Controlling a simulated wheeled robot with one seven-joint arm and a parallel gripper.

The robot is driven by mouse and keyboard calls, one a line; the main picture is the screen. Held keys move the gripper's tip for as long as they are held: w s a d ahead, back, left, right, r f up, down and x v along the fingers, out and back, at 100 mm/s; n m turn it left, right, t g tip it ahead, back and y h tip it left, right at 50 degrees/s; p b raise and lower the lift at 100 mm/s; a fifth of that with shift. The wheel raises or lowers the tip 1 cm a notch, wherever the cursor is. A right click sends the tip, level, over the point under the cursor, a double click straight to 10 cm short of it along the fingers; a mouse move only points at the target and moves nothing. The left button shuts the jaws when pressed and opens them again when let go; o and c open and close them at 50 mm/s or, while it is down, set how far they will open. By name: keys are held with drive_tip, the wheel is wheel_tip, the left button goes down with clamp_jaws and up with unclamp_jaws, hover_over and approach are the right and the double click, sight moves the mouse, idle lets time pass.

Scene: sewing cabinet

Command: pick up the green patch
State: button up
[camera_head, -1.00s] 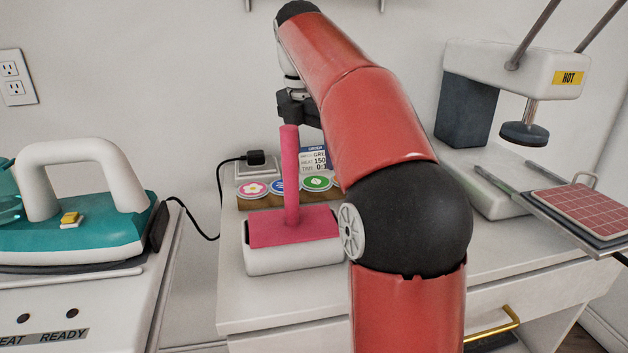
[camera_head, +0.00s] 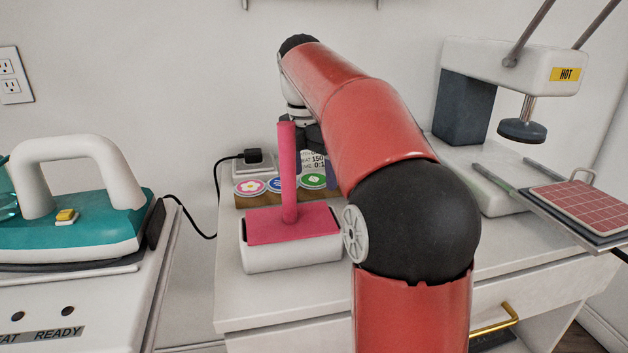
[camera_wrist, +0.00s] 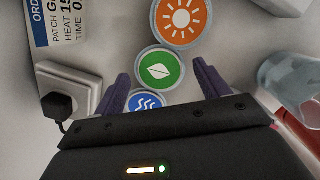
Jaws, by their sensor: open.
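The green patch (camera_head: 313,181) is a round disc with a white leaf, standing in a row of patches on a wooden holder. It also shows in the wrist view (camera_wrist: 149,72), between the two purple fingers. My gripper (camera_wrist: 162,72) is open and empty, with one finger on each side of the green patch. Whether the fingers touch it I cannot tell. In the head view my gripper is partly hidden behind a pink upright handle.
The blue wave patch (camera_wrist: 146,103) and orange sun patch (camera_wrist: 182,20) flank the green one. A pink-handled tool (camera_head: 288,175) on a white block stands in front. The heat press (camera_head: 510,70) is at right, the teal iron (camera_head: 75,235) at left.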

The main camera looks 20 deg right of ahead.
drive_tip(key=shift+f, duration=0.15)
drive_tip(key=c, duration=1)
